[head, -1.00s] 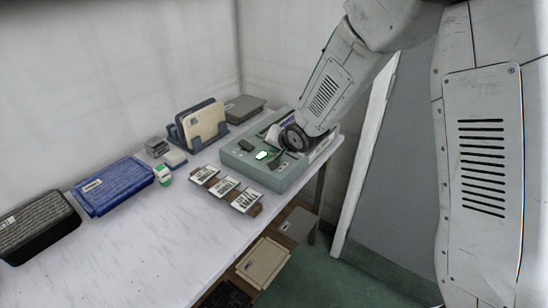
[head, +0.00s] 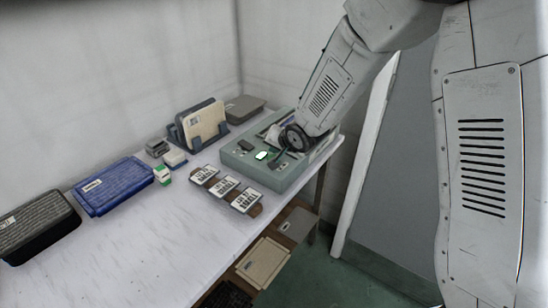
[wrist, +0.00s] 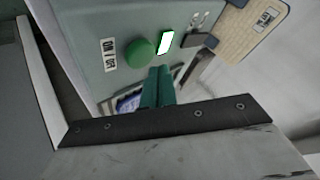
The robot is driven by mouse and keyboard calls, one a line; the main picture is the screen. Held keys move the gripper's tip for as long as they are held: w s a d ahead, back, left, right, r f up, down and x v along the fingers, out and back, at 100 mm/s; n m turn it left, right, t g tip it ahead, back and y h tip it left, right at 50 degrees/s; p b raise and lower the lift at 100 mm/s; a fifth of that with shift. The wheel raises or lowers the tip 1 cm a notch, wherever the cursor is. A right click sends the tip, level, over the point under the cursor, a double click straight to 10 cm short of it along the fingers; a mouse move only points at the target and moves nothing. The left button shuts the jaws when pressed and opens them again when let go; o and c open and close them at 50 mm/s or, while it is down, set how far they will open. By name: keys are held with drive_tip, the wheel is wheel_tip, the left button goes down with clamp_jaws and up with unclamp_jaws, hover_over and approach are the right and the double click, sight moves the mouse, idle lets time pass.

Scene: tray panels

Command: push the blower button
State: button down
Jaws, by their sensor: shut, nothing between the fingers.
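The grey-green panel box (head: 255,172) sits at the far right end of the table in the head view. The wrist view shows its face (wrist: 90,20) with a round green button (wrist: 140,52), a glowing white-green rectangle (wrist: 165,43) beside it, and a small white label (wrist: 109,54) resembling "ON / OFF". No blower wording is readable. The glowing rectangle also shows in the head view (head: 261,155). My gripper (wrist: 159,70) is shut and empty, its green fingertips just below and right of the button in the wrist picture. Whether they touch the panel I cannot tell. My wrist hides part of the box in the head view.
A blue case (head: 112,185) and a dark case (head: 38,225) lie farther left. The table's front (head: 140,260) is clear.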

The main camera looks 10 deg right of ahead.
drive_tip(key=shift+f, duration=0.1)
idle(0.5)
drive_tip(key=shift+f, duration=0.35)
drive_tip(key=shift+f, duration=0.5)
idle(0.6)
drive_tip(key=shift+r, duration=0.95)
drive_tip(key=shift+r, duration=3)
